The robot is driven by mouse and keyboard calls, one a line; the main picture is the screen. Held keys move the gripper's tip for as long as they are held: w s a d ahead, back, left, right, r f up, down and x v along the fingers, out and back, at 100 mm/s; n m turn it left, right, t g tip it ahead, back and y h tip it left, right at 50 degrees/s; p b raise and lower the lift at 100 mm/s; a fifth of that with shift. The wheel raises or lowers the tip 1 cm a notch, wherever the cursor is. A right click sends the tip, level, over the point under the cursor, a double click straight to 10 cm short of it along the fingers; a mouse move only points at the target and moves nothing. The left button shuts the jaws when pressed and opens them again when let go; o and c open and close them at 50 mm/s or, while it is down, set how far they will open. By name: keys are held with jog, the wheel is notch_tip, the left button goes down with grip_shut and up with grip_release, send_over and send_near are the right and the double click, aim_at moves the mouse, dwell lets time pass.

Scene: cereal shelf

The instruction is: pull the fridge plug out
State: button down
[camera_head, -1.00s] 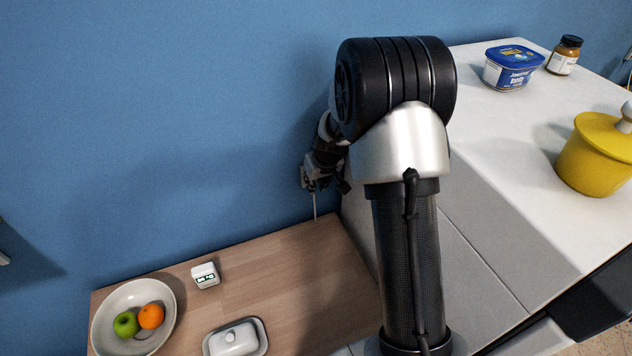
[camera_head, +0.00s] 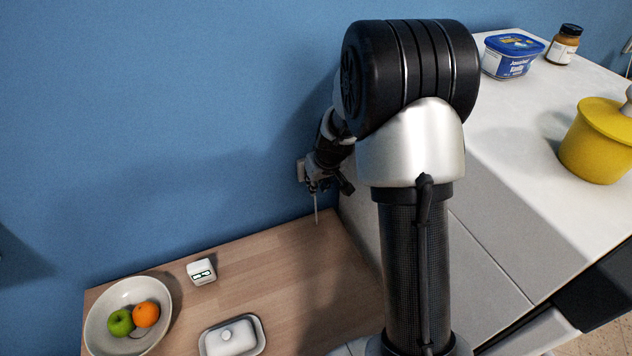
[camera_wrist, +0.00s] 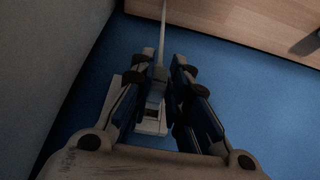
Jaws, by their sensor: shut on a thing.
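My gripper (camera_head: 316,184) is beside the blue wall, above the back right corner of the wooden counter. In the wrist view my gripper (camera_wrist: 160,76) is shut on the fridge plug (camera_wrist: 156,91), whose body is mostly hidden between the fingers. The pale cord (camera_wrist: 163,38) leads away from it and also hangs down to the counter in the head view (camera_head: 316,212). A light wall socket (camera_head: 301,170) shows just left of the gripper; in the wrist view the socket plate (camera_wrist: 150,126) lies behind the plug. Whether the plug's pins are still in the socket is hidden.
The wooden counter (camera_head: 270,265) holds a fruit bowl (camera_head: 93,322), a small white timer (camera_head: 201,271) and a butter dish (camera_head: 232,338). A white top (camera_head: 510,130) at right bears a blue-lidded tub (camera_head: 511,57), a jar (camera_head: 564,45) and a yellow pot (camera_head: 597,145).

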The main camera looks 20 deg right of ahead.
jog(key=shift+s+b, duration=0.9)
jog(key=shift+s, duration=0.5)
